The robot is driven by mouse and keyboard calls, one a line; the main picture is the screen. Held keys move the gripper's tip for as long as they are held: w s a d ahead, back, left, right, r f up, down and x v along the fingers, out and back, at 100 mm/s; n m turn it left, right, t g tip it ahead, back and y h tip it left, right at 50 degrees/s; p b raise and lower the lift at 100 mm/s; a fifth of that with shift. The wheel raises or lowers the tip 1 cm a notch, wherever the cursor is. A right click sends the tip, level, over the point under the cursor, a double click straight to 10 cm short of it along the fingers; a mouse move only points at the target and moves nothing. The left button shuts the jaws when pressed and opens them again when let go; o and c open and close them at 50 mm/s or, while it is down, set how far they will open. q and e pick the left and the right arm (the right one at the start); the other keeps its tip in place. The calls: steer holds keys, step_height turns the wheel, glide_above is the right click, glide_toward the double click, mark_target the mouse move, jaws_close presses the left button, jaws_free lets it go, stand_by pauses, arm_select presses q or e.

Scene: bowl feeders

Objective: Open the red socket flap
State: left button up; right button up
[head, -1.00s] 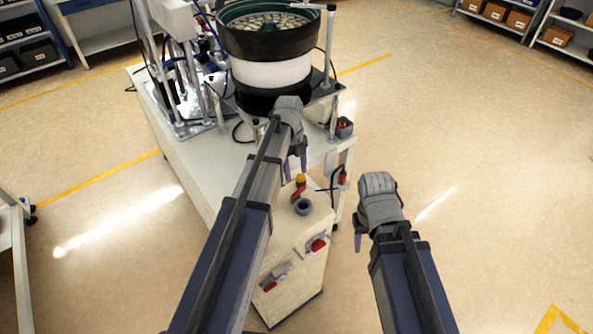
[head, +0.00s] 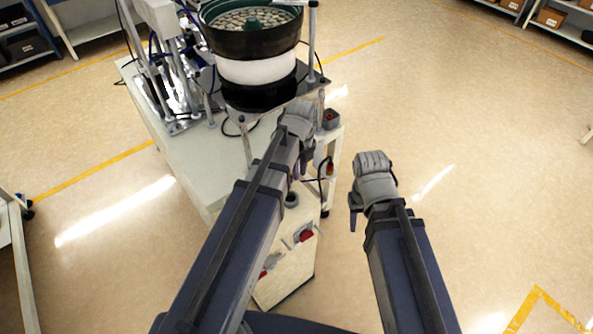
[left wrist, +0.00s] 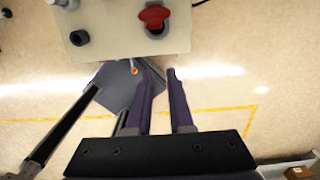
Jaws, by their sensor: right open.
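A cream cabinet (head: 285,277) carries grey sockets with red flaps on its front. One red socket flap (head: 306,236) is at the upper right and another red part (head: 265,272) is lower left, partly hidden by my left arm. In the left wrist view a red flap (left wrist: 154,14) sits over a grey socket near the top edge; I cannot tell if it is ajar. My left gripper (head: 303,163) is above the cabinet's back. Its purple fingers (left wrist: 160,88) are apart and empty, short of the flap. My right gripper (head: 353,210) is open and empty, right of the cabinet.
A bowl feeder (head: 252,45) stands on a white bench (head: 200,160) behind the cabinet. A dark round knob (left wrist: 79,38) is on the cream panel, left of the red flap. The floor to the right is clear. Shelves line the back.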

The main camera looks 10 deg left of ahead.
mark_target(292, 181)
arm_select(q)
steer(key=shift+s+d+r, duration=0.15)
steer(key=shift+s+d, duration=0.15)
steer(key=shift+s, duration=0.15)
steer(key=shift+c, duration=0.7)
steer(key=shift+a, duration=0.2)
jaws_close()
step_height(292, 181, down, 11)
steer(key=b, duration=1.1)
steer(key=w+a+r+p, duration=0.2)
steer(key=a, duration=0.1)
steer(key=shift+w+r, duration=0.25)
steer(key=shift+w, duration=0.1)
steer(key=shift+a, duration=0.1)
